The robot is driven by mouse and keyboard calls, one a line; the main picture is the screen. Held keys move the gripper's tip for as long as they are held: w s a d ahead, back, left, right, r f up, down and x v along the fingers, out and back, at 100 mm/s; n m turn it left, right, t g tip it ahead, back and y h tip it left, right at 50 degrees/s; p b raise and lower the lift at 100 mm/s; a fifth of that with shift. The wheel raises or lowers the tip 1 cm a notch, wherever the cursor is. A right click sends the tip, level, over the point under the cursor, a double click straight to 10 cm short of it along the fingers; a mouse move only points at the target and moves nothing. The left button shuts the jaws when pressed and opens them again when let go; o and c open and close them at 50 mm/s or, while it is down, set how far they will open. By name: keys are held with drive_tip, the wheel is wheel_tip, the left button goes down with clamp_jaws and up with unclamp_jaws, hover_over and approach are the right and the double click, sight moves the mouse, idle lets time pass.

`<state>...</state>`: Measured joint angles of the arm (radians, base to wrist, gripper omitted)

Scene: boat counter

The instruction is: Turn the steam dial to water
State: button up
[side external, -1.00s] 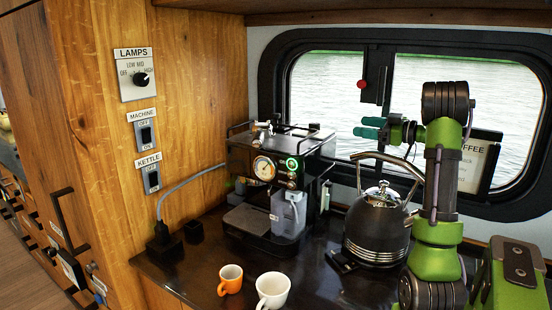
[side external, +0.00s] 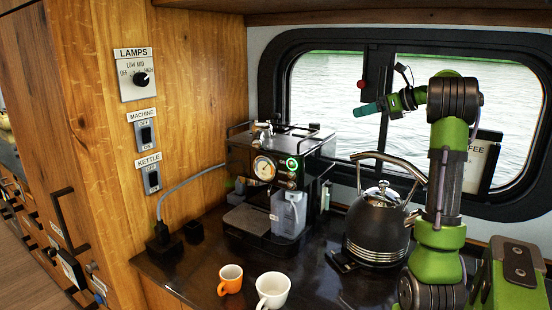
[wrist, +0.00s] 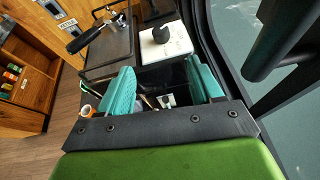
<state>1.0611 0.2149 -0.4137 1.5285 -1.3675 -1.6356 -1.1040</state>
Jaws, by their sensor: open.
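The coffee machine (side external: 270,180) stands on the counter against the wood wall, with a round gauge, a green-lit button and small knobs on its front. In the wrist view, a white plate with a black knob (wrist: 172,38) lies beyond my fingers, beside the machine's dark top (wrist: 108,45); no steam or water lettering is readable, so I cannot confirm it is the steam dial. My gripper (side external: 368,109) is raised in front of the window, right of the machine and apart from it. In the wrist view my gripper (wrist: 160,84) has its teal fingers spread, with nothing held.
A kettle (side external: 378,228) stands right of the machine, below my arm. An orange cup (side external: 230,279) and a white cup (side external: 272,290) stand at the counter's front. The window frame (side external: 372,70) is close behind my gripper. Wall switches (side external: 148,133) are at left.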

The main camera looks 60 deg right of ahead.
sight(317, 124)
drive_tip(key=shift+n, duration=0.3)
drive_tip(key=x, duration=1.6)
drive_tip(key=shift+w+f, duration=0.1)
drive_tip(key=shift+w, duration=0.3)
